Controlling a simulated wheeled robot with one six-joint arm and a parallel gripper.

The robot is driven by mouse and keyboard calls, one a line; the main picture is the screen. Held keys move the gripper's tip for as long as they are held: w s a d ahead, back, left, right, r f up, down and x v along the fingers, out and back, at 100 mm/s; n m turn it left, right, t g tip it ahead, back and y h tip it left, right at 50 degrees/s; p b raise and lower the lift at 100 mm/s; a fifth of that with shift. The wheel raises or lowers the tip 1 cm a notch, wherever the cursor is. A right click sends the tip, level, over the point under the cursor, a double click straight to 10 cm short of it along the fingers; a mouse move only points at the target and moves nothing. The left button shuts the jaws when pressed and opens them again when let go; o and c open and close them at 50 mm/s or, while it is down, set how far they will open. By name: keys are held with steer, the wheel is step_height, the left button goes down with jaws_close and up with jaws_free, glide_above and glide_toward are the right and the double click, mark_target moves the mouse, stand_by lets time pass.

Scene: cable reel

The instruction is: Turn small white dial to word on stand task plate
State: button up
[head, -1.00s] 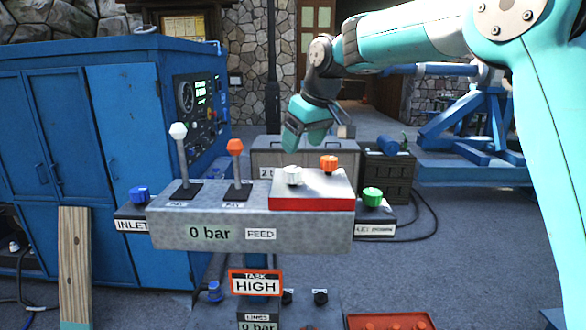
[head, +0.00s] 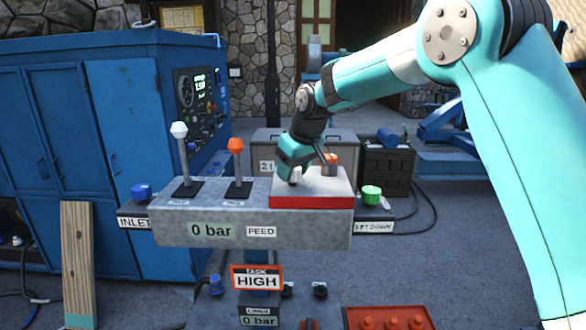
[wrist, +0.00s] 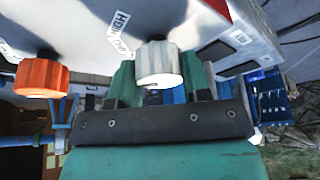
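The small white dial (wrist: 158,63) stands on the white-topped red box (head: 311,201). In the head view only a sliver of it shows behind my gripper (head: 290,172). In the wrist view my gripper (wrist: 162,80) has its teal fingers apart, one on each side of the dial. A gap seems to show beside the dial, so the fingers look open around it, not closed on it. A label reading HIGH (wrist: 119,22) lies beside the dial; a second label below it is too small to read. The task plate (head: 257,278) on the stand reads HIGH.
An orange knob (head: 331,158) stands close beside my gripper on the same box. Levers with white (head: 179,130) and orange (head: 235,146) tips rise to the left. A green knob (head: 371,194) is at the right and a blue knob (head: 141,191) at the left.

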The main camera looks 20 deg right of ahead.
steer(key=shift+c, duration=0.9)
steer(key=shift+m, duration=0.3)
steer(key=m+h, duration=0.1)
steer(key=m, duration=0.2)
steer(key=shift+t+b, duration=0.3)
steer(key=shift+b, duration=0.05)
steer(key=m+h, duration=0.2)
steer(key=m, duration=0.3)
steer(key=shift+m, duration=0.3)
steer(key=o, duration=0.9)
steer(key=shift+r, duration=0.1)
